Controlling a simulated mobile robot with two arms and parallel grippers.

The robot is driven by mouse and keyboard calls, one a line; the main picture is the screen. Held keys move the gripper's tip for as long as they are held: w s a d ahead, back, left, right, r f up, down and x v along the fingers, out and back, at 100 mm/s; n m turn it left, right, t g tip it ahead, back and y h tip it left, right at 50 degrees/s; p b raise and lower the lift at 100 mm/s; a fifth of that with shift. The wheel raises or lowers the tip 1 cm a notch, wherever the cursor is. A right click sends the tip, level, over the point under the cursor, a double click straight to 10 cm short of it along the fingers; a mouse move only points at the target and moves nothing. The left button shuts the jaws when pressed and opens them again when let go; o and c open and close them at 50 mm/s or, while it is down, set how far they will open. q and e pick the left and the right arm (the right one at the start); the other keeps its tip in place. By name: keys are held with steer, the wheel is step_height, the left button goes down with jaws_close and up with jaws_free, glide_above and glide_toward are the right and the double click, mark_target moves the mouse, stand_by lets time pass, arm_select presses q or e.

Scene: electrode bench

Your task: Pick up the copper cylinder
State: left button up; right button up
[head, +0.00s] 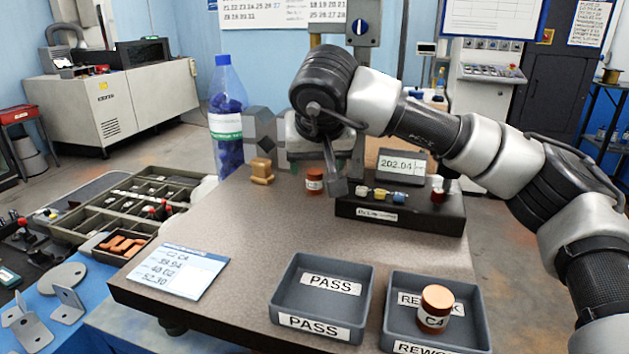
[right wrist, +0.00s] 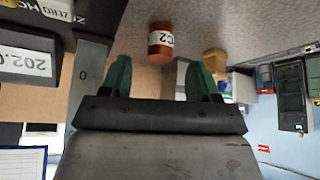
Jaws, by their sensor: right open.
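A copper cylinder with a white C2 label (right wrist: 161,42) stands upright on the bench in the right wrist view. It also shows in the head view (head: 314,181), near the far edge, left of the gauge. My right gripper (right wrist: 158,67) is open and empty. In the right wrist view the cylinder appears beyond and between its two green-padded fingers, with no visible contact. In the head view the right arm reaches in from the right; its fingers are partly hidden. Another copper cylinder, labelled C4 (head: 436,308), stands in the REWORK tray (head: 478,335). My left gripper is not in view.
The gauge base (head: 400,210) and its display reading 202.04 (head: 402,165) stand close on the right. A brass-coloured block (head: 262,170) and a blue bottle (head: 227,115) are to the left. The PASS tray (head: 290,292) is empty. The bench middle is clear.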

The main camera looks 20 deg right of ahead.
mark_target(315, 172)
steer(key=x, duration=0.4)
steer(key=shift+w+f, duration=0.1)
steer(key=shift+f, duration=0.05)
steer(key=shift+c, duration=0.3)
steer(key=c, duration=1)
jaws_close()
